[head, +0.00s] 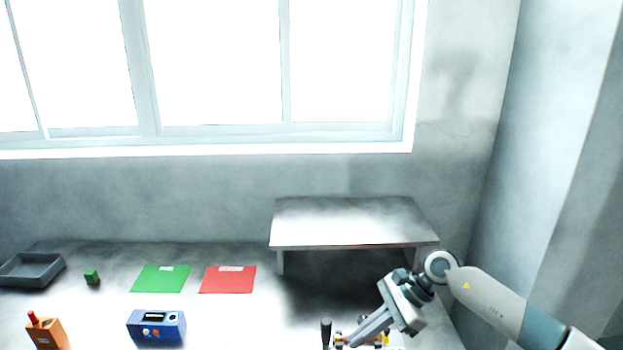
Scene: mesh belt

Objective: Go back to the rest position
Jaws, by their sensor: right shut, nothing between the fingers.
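My right gripper (360,334) reaches in from the lower right, its fingers pointing down and left at the bottom edge of the head view. It is shut with nothing between the fingers. It hangs in front of a partly hidden item with a black upright knob (326,331) and orange-yellow parts, cut off by the bottom edge. I cannot tell whether the fingers touch it. My left gripper is not in view.
A raised shelf (345,222) stands behind my right gripper. A green sheet (160,279), a red sheet (228,279), a blue device (157,327), an orange box (46,333), a green cube (92,277) and a grey tray (30,271) lie to the left. Walls close off the back and right.

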